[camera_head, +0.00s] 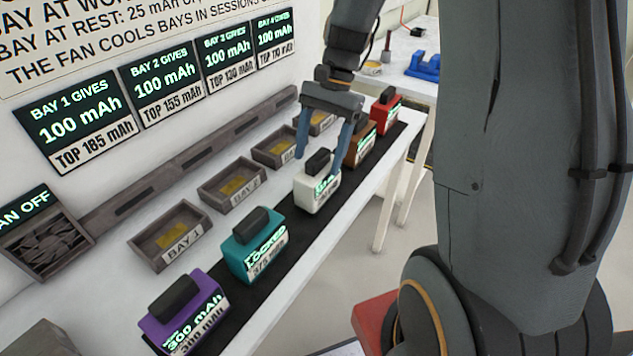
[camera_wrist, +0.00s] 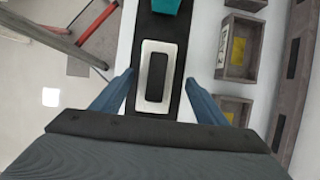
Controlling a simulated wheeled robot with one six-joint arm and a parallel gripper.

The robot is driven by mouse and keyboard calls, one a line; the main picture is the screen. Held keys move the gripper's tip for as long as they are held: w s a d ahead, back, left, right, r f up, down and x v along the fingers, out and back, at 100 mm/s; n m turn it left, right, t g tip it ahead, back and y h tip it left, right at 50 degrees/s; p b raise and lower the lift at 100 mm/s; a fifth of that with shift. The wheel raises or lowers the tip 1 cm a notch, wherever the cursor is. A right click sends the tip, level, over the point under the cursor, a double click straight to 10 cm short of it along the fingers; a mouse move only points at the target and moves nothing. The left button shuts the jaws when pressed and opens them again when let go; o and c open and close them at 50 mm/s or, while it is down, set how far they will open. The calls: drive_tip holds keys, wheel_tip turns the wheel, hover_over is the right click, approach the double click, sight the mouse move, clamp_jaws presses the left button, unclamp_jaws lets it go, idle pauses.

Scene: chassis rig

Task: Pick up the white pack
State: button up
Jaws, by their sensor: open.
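The white pack (camera_head: 317,190) stands upright on the black strip in the head view, between the teal pack and the brown pack, with a dark handle on top. In the wrist view the white pack (camera_wrist: 148,72) lies ahead of the fingertips, seen from above, near the middle between them. My gripper (camera_head: 320,148) is open above and just behind the pack in the head view, its blue fingers pointing down. In the wrist view my gripper (camera_wrist: 163,82) has its fingers spread wider than the pack, one on each side, with nothing held. I cannot tell whether a finger touches it.
A teal pack (camera_head: 254,247) and a purple pack (camera_head: 185,318) stand nearer on the strip; a brown pack (camera_head: 362,146) and a red pack (camera_head: 385,113) stand farther along. Open bay trays, including bay 1 (camera_head: 168,237) and bay 2 (camera_head: 231,187), line the wall side.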

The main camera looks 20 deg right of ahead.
sight(314, 182)
drive_tip(key=x, duration=0.2)
drive_tip(key=p+x, duration=0.1)
drive_tip(key=x, duration=0.1)
drive_tip(key=p+x, duration=0.1)
drive_tip(key=x, duration=0.1)
drive_tip(key=shift+s+d, duration=0.15)
drive_tip(key=shift+s, duration=0.2)
drive_tip(key=shift+f, duration=0.55)
drive_tip(key=c, duration=1.5)
drive_tip(key=shift+c, duration=0.2)
drive_tip(key=shift+r, duration=0.1)
